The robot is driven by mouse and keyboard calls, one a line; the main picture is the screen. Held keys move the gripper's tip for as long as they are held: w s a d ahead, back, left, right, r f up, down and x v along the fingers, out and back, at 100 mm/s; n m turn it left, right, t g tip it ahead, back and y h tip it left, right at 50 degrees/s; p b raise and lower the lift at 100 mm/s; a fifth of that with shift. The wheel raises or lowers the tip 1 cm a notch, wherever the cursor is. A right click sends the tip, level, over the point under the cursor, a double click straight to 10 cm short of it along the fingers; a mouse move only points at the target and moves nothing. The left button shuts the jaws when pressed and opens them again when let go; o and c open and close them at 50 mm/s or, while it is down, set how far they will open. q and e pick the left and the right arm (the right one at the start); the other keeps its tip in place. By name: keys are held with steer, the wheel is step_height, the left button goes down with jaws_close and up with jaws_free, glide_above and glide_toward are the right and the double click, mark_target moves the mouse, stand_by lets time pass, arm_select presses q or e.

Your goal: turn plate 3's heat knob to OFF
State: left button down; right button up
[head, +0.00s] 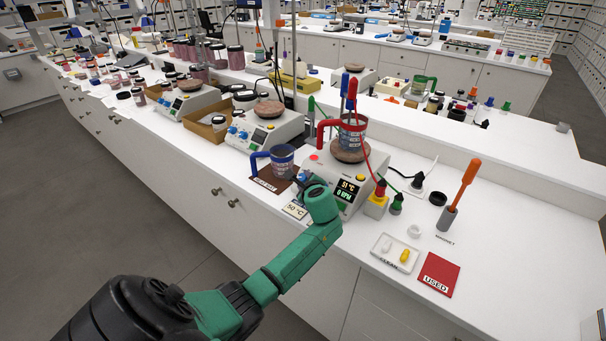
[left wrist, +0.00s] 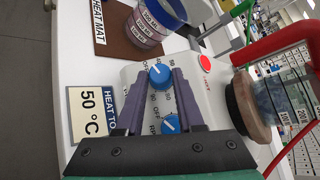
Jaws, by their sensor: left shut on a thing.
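The nearest hot plate (head: 322,160) has a brown round top and a display (head: 347,191) reading 51 °C and 0 RPM. Two blue knobs are on its front in the left wrist view. My left gripper (head: 308,184) is at that front and hides the knobs in the head view. In the left wrist view its fingers (left wrist: 158,82) are shut on the farther blue knob (left wrist: 160,74), one on each side. A white pointer line shows on this knob; its exact setting is too small to read. The other knob (left wrist: 171,124) sits between the fingers, nearer the palm. My right gripper is not in view.
A red-handled beaker (head: 352,136) stands on the plate's top. A blue-handled beaker (head: 282,160) stands on the brown heat mat (left wrist: 113,32) beside it. A "50 °C" card (left wrist: 90,113) lies near the gripper. A white tray (head: 382,245) and red "USED" mat (head: 438,272) lie to the right.

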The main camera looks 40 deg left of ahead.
arm_select(q)
steer(key=shift+w+r+n+g+p, duration=0.15)
steer(key=shift+n+g+p, duration=0.6)
steer(key=shift+n, duration=0.35)
steer(key=c, duration=0.5)
jaws_free()
steer(key=v, duration=0.4)
steer(key=b+v, duration=0.1)
steer(key=v, duration=0.4)
steer(key=b+v, duration=0.1)
steer(key=v, duration=0.4)
steer(key=shift+r, duration=0.35)
steer(key=shift+f, duration=0.1)
